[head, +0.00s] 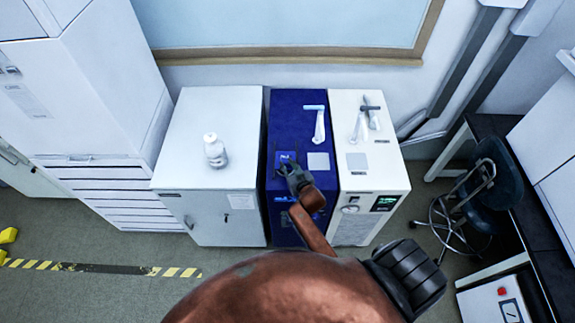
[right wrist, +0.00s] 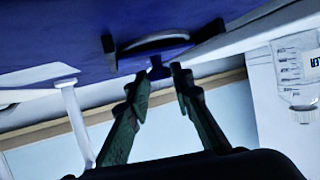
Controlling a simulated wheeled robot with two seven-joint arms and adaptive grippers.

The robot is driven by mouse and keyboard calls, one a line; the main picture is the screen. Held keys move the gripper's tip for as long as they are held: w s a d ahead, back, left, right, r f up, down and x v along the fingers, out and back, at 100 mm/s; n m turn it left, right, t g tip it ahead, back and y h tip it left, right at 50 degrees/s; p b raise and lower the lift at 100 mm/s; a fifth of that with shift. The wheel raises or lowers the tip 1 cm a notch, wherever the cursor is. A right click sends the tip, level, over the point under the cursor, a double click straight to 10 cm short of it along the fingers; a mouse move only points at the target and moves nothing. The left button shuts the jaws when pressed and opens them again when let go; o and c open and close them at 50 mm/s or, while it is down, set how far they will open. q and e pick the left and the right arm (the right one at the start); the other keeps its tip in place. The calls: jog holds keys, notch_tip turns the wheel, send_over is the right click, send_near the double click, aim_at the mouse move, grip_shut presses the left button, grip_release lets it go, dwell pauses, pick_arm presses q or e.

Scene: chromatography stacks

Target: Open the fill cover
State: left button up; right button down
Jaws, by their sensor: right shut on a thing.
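The blue unit (head: 290,104) stands between two white cabinets. The fill cover (head: 284,157) is a small blue square on its top, towards the left side. My right gripper (head: 290,166) reaches over the unit from the front, with its fingers at the cover. In the right wrist view, the two dark fingers (right wrist: 160,84) close around a small blue tab (right wrist: 158,72) below a pale curved strip. The fingers hide part of the cover, and I cannot tell how far it is raised. My left gripper is not in view.
A white bottle (head: 214,149) stands on the left white cabinet (head: 185,118). A white handle (head: 319,122) rises from the blue unit, behind a pale square plate (head: 318,161). The right white unit (head: 378,172) carries another handle. A stool (head: 470,195) stands farther right.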

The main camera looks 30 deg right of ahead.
aim_at(287, 161)
jog(key=w+d, duration=0.1)
jog(key=w, duration=0.2)
jog(key=shift+d, duration=0.35)
jog(key=shift+w+d, duration=0.15)
jog(key=shift+w, duration=0.05)
jog(key=c, duration=2.1)
grip_release()
jog(key=shift+s, duration=0.1)
jog(key=o, duration=0.4)
jog(key=shift+c, duration=0.2)
jog(key=v, duration=1.2)
